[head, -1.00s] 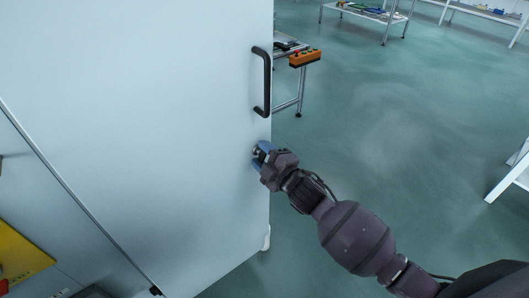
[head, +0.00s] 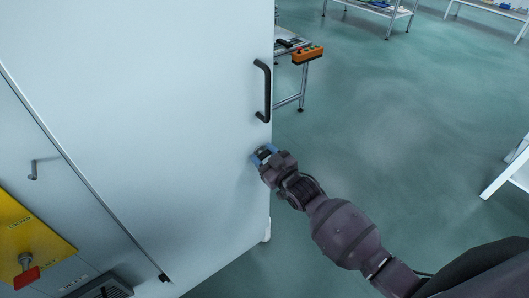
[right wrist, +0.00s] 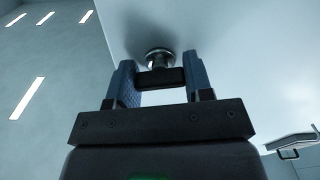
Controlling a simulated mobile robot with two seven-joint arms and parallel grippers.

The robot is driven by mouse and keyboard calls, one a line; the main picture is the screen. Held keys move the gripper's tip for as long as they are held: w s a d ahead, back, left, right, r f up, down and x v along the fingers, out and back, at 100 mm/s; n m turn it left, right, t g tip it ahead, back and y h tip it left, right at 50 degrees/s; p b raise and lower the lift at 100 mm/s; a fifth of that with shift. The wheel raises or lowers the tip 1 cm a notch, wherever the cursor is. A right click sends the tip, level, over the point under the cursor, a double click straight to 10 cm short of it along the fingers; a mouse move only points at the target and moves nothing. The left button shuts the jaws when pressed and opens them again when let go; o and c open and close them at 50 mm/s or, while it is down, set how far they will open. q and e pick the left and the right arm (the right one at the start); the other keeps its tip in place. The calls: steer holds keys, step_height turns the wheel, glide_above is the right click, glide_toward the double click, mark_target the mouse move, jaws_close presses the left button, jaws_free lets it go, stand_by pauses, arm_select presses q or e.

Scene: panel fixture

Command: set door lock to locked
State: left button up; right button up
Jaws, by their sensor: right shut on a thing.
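The door lock shows in the right wrist view as a round silver base on the pale panel with a dark turn piece (right wrist: 162,79) in front of it. My right gripper (right wrist: 160,66) has its two blue fingers on either side of the turn piece and is shut on it. In the head view my right gripper (head: 263,154) is at the right edge of the pale door (head: 150,100), below the black handle, and mostly hides the lock. I cannot read the lock's marking. My left gripper is not in view.
The black door handle (head: 264,92) stands just above my right gripper. A yellow panel with a red switch (head: 27,276) is at lower left. A table with an orange button box (head: 308,54) stands behind the door. The green floor to the right is largely clear.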

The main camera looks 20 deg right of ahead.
steer(key=shift+m+p, duration=0.4)
steer(key=shift+m, duration=0.7)
steer(key=o, duration=0.9)
steer(key=v, duration=1)
steer(key=shift+s+d, duration=0.15)
steer(key=shift+s, duration=0.25)
